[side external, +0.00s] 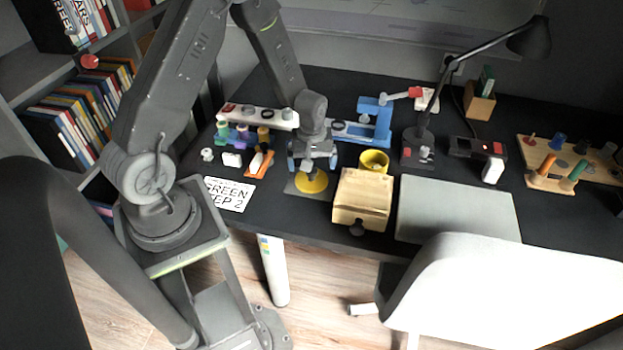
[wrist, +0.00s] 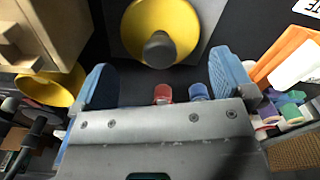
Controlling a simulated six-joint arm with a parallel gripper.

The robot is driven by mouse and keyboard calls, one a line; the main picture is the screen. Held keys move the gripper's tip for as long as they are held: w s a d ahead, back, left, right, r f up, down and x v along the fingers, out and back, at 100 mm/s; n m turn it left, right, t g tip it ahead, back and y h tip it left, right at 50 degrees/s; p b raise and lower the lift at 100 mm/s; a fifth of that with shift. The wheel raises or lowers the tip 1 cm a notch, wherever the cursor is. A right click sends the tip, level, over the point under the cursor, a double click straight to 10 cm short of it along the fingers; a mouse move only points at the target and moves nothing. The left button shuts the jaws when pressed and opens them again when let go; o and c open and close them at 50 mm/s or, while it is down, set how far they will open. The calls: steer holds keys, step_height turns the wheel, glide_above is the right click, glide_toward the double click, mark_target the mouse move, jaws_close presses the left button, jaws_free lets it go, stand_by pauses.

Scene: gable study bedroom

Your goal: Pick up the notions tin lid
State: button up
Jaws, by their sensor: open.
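The notions tin lid is a round yellow disc with a dark grey knob in its middle. In the side external view the lid (side external: 313,183) lies on a grey square plate (side external: 297,190) near the desk's front edge. In the wrist view the lid (wrist: 178,22) is at the top centre, with its knob pointing toward the camera. My gripper (side external: 313,165) is above the lid, pointing down, and partly covers it. In the wrist view my gripper (wrist: 165,84) is open and empty, its blue fingertips spread wide, with the knob just above the gap between them.
A yellow open tin (side external: 374,159) and a wooden box (side external: 362,199) stand right of the lid. An orange and white piece (side external: 259,163) and a printed card (side external: 229,194) lie left. A blue stand (side external: 378,122) is behind. A grey mat (side external: 458,209) lies farther right.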

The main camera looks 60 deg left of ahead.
mark_target(311, 174)
step_height(311, 174, down, 4)
steer(key=shift+s+d+f, duration=0.1)
steer(key=shift+f, duration=0.05)
steer(key=shift+c, duration=0.2)
steer(key=c, duration=0.5)
